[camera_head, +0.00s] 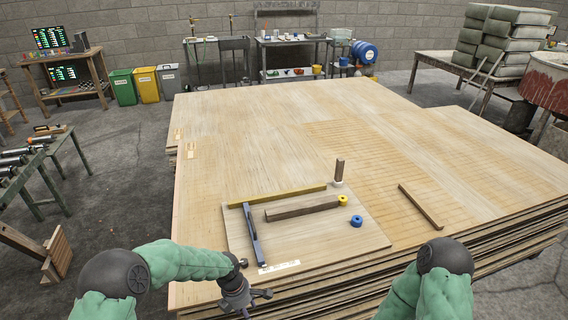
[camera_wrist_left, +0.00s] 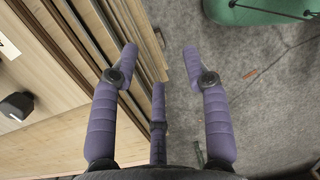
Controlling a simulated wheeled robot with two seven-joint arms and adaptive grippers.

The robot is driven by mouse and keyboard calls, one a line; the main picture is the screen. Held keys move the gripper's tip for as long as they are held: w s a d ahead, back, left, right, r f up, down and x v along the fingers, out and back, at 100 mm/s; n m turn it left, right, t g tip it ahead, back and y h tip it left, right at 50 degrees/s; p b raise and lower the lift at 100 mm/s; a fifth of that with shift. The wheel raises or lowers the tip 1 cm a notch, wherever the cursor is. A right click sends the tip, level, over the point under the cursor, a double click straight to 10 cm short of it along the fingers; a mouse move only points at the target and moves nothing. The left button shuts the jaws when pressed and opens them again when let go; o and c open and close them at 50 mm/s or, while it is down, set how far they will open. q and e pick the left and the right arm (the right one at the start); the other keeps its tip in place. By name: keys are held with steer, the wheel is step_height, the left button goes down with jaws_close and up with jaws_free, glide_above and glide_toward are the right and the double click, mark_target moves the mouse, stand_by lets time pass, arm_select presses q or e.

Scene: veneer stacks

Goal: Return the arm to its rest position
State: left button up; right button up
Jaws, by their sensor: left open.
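My left arm comes in from the left in the head view, bent at the front edge of the veneer stack (camera_head: 240,125). My left gripper (camera_head: 254,300) hangs low by that edge. In the left wrist view, its purple fingers (camera_wrist_left: 160,58) are spread apart with nothing between them. They point down past the layered side of the stack, with the grey floor below. My right arm (camera_head: 440,285) shows at the lower right of the head view; its gripper is out of view.
A loose strip (camera_head: 420,206) lies to the right. The stack's far part is clear.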

arm_select(q)
steer(key=s+d+f+m+h+p, duration=0.1)
steer(key=s+f+m, duration=0.3)
steer(key=s+m, duration=0.5)
steer(key=s+d+f+m+h+p, duration=0.1)
steer(key=s+f+m, duration=0.3)
steer(key=s+m, duration=0.6)
steer(key=shift+s+f+m+t+p, duration=0.15)
steer(key=shift+f+m+t+p, duration=0.15)
steer(key=shift+m, duration=0.2)
